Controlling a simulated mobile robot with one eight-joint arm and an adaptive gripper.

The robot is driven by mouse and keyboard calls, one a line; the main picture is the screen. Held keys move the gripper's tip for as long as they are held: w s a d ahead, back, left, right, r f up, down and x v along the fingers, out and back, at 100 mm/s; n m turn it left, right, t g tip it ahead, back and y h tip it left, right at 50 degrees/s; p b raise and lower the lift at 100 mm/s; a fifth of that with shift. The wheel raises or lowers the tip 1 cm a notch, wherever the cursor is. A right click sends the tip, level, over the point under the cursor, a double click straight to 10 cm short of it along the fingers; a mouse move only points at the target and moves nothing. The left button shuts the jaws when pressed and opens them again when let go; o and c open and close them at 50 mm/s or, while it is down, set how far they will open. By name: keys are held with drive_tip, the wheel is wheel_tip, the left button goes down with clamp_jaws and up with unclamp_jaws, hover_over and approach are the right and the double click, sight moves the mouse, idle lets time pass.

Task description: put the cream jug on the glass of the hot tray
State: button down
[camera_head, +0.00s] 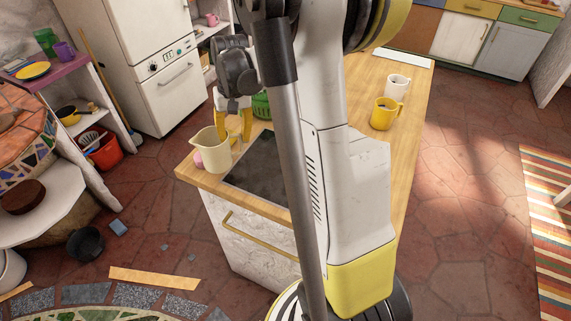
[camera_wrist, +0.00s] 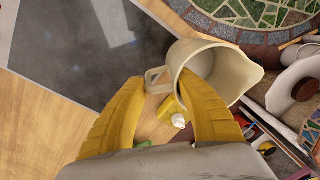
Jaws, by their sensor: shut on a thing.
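The cream jug (camera_head: 210,150) stands upright at the left end of the wooden counter, its spout to the left. I cannot tell whether its base touches the wood. The hot tray's dark glass (camera_head: 257,165) lies just right of it, partly hidden by my arm. My gripper (camera_head: 234,128) is at the jug's right side. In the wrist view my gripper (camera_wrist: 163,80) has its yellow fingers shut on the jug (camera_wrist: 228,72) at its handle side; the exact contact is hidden. The dark glass (camera_wrist: 75,50) is at upper left there, bare where it shows.
A pink thing (camera_head: 197,159) sits beside the jug's base. A green basket (camera_head: 261,106) is behind the gripper. A yellow mug (camera_head: 382,115) and a white mug (camera_head: 397,86) stand farther along the counter (camera_head: 410,115). The counter's left edge is close to the jug.

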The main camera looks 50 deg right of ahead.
drive_tip(key=s+d+r+m+p, duration=0.3)
drive_tip(key=s+d+m, duration=0.2)
drive_tip(key=s+d, duration=0.65)
drive_tip(key=s+d+r+m+p, duration=0.2)
drive_tip(key=s+d+r+m, duration=0.2)
drive_tip(key=s+d, duration=0.75)
drive_tip(key=shift+h, duration=0.3)
drive_tip(key=shift+w+a+f+b, duration=0.75)
drive_tip(key=shift+a+f, duration=0.55)
drive_tip(key=shift+f, duration=0.6)
drive_tip(key=shift+w+a+f+b, duration=0.5)
drive_tip(key=shift+w+a+f, duration=0.6)
drive_tip(key=shift+f, duration=0.75)
drive_tip(key=shift+w+a+f+b, duration=0.65)
drive_tip(key=shift+a+f, duration=0.8)
drive_tip(key=shift+f, duration=0.45)
drive_tip(key=shift+s, duration=0.1)
drive_tip(key=shift+f, duration=0.2)
drive_tip(key=c, duration=1)
unclamp_jaws()
drive_tip(key=shift+r, duration=0.15)
